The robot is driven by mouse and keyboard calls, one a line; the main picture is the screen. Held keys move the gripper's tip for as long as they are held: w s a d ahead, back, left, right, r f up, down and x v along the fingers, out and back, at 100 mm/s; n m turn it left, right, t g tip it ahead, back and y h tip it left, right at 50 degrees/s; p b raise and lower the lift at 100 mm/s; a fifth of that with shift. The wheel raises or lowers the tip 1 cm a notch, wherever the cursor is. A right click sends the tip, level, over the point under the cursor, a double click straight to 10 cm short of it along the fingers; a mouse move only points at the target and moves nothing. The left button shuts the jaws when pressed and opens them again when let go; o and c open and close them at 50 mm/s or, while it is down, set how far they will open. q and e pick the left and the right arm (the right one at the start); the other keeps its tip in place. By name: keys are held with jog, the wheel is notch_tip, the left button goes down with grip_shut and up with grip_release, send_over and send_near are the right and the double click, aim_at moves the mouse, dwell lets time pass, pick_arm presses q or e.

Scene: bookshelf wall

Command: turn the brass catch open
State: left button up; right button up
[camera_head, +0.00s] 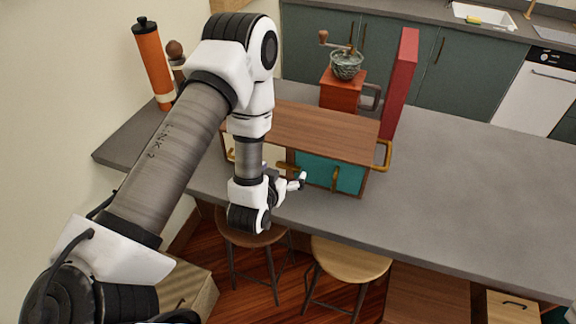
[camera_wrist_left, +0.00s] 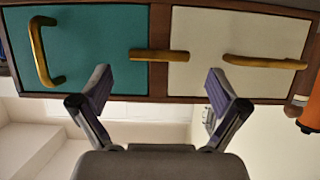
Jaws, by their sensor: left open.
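A small wooden cabinet (camera_head: 310,131) stands on the grey counter with a teal door (camera_head: 350,180) and a cream door. The brass catch (camera_wrist_left: 159,55) is a short bar lying level across the wooden divider, overlapping both doors; it also shows in the head view (camera_head: 288,166). My left gripper (camera_wrist_left: 160,88) is open and empty, its fingers spread to either side of the catch's line, in front of the doors. No contact with the catch shows. In the head view, the left gripper (camera_head: 297,183) partly hides the cabinet front. My right gripper is not in view.
Brass handles sit on the teal door (camera_wrist_left: 42,50) and cream door (camera_wrist_left: 265,62). A coffee grinder (camera_head: 342,88) and a red upright slab (camera_head: 401,82) stand behind the cabinet. An orange cylinder (camera_head: 152,60) stands left. Stools (camera_head: 350,262) are below. The counter's right is clear.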

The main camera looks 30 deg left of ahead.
pick_arm(q)
jog(key=shift+d+x, duration=0.2)
jog(key=shift+x, duration=0.8)
jog(key=shift+s+a, duration=0.1)
jog(key=shift+a, duration=0.05)
jog(key=shift+s+r, duration=0.1)
jog(key=shift+c, duration=1.3)
grip_shut()
